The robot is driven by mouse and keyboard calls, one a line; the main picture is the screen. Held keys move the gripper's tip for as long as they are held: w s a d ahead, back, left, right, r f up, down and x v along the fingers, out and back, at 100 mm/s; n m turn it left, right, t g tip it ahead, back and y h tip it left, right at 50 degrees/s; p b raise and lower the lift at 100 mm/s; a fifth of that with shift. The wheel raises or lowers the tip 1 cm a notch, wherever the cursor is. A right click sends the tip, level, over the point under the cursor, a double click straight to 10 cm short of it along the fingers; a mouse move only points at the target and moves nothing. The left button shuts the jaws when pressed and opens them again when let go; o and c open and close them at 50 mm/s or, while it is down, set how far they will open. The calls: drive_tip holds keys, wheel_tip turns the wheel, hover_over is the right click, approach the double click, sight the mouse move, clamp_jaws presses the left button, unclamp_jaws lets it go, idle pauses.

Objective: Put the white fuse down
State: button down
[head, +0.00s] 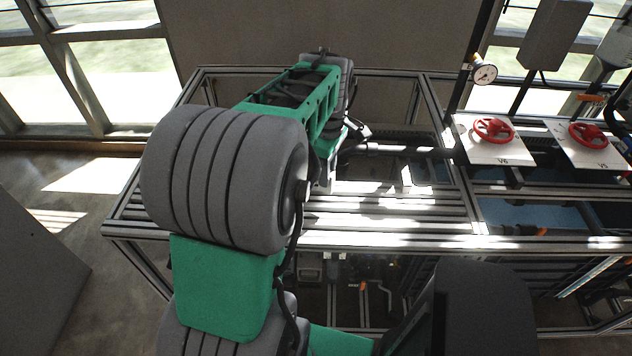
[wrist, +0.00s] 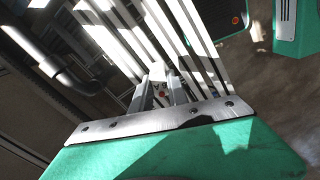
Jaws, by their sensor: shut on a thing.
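In the wrist view my gripper (wrist: 163,91) is shut on the white fuse (wrist: 158,71), a small pale block at its fingertips. The slatted metal bench top (wrist: 197,50) lies behind the fuse in that view. I cannot tell whether the fuse touches the slats or is held above them. In the head view my own arm reaches over the bench (head: 390,223) and covers its left part. The fuse and fingertips cannot be made out there.
Two white plates with red valve wheels (head: 494,130) (head: 588,136) stand at the right, marked V6 and V5. A pressure gauge (head: 485,74) sits on a post beside them. The slats right of my arm look bare.

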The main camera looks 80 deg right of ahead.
drive_tip(key=w+f, duration=0.1)
drive_tip(key=f, duration=0.3)
drive_tip(key=w+f+p, duration=0.1)
drive_tip(key=f, duration=0.1)
drive_tip(key=shift+w+d+f, duration=0.15)
drive_tip(key=shift+w+d, duration=0.15)
drive_tip(key=c, duration=1.3)
unclamp_jaws()
wheel_tip(320, 180, up, 12)
drive_tip(key=b, duration=0.2)
drive_tip(key=w+a, duration=0.3)
drive_tip(key=w, duration=0.4)
drive_tip(key=w+a, duration=0.4)
drive_tip(key=w, duration=0.3)
drive_tip(key=w+a+n+t+h, duration=0.1)
drive_tip(key=w+a, duration=0.5)
drive_tip(key=a, duration=0.4)
drive_tip(key=w+a+n+t, duration=0.1)
drive_tip(key=w+a, duration=0.5)
drive_tip(key=a, duration=0.3)
drive_tip(key=a+f, duration=0.1)
drive_tip(key=a, duration=0.4)
drive_tip(key=a+f+t, duration=0.1)
drive_tip(key=a, duration=0.4)
drive_tip(key=a+f+t+y, duration=0.1)
drive_tip(key=a, duration=0.4)
drive_tip(key=shift+s+a+f, duration=0.15)
drive_tip(key=shift+a+f, duration=0.1)
drive_tip(key=shift+a, duration=0.1)
